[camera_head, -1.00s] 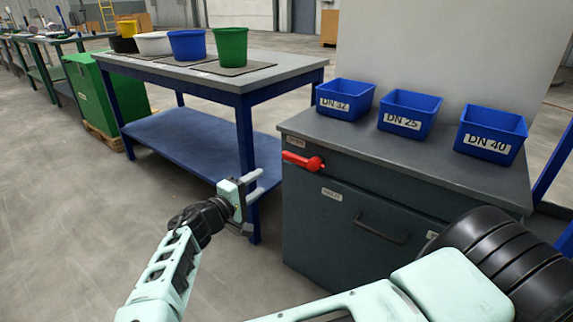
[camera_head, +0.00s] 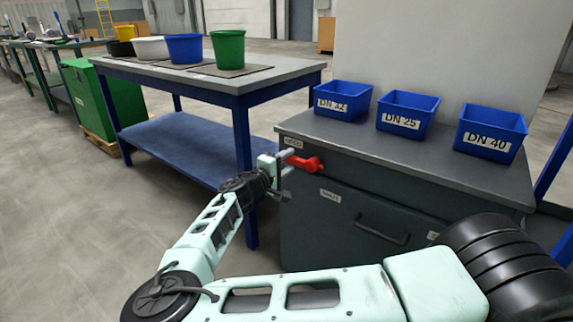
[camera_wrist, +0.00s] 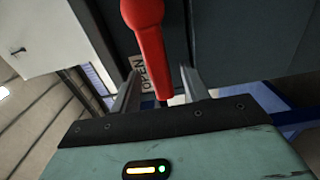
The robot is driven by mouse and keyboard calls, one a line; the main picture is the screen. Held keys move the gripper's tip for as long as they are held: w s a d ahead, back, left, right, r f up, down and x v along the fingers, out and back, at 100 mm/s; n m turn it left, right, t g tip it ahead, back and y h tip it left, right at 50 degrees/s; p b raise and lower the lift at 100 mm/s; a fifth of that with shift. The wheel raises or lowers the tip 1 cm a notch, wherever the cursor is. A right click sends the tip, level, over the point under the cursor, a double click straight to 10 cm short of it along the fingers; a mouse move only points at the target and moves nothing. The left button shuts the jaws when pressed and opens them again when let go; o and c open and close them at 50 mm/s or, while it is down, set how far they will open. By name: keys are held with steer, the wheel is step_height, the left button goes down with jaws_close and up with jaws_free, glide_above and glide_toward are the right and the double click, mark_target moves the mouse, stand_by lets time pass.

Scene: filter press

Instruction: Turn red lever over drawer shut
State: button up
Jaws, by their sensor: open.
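The red lever (camera_head: 304,163) is on the front of the dark grey cabinet (camera_head: 330,225), near its upper left corner and above the drawer (camera_head: 375,222). It lies roughly level, its handle end to the left. My gripper (camera_head: 285,177) is open at the lever's handle end. In the wrist view the red lever (camera_wrist: 150,50) reaches down between the two open fingers of my gripper (camera_wrist: 158,90), with gaps on both sides. An "OPEN" label (camera_wrist: 144,75) shows beside the lever, partly hidden behind it.
Blue bins marked DN 32 (camera_head: 343,101), DN 25 (camera_head: 407,114) and DN 40 (camera_head: 490,132) stand on the cabinet top. A blue-legged workbench (camera_head: 235,90) with several buckets stands close on the left. Open floor lies in front of the bench.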

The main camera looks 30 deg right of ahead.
jaws_close()
